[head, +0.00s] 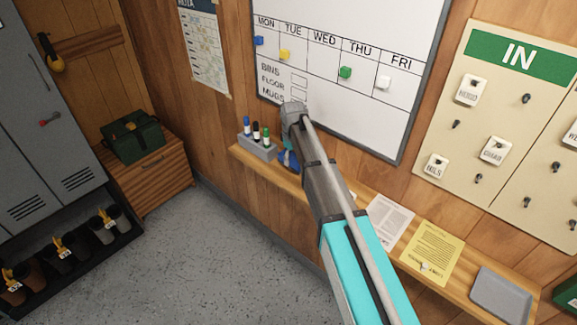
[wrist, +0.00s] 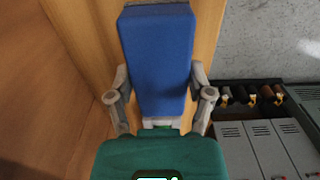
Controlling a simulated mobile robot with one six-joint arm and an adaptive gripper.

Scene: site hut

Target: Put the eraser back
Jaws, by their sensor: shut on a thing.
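A blue eraser (wrist: 157,62) fills the middle of the wrist view, between the two grey fingers of my gripper (wrist: 160,102). My gripper is shut on it. In the head view, only a small part of the blue eraser (head: 287,160) shows beside my gripper (head: 289,140), over the wooden ledge (head: 352,190) below the whiteboard (head: 375,115). It is just right of the grey marker holder (head: 258,149). My arm hides most of it, and I cannot tell whether it touches the ledge.
The holder carries blue, black and green markers. Farther right on the ledge lie a white sheet (head: 390,221), a yellow sheet (head: 433,252) and a grey tray (head: 501,296). A peg board (head: 470,135) hangs above.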

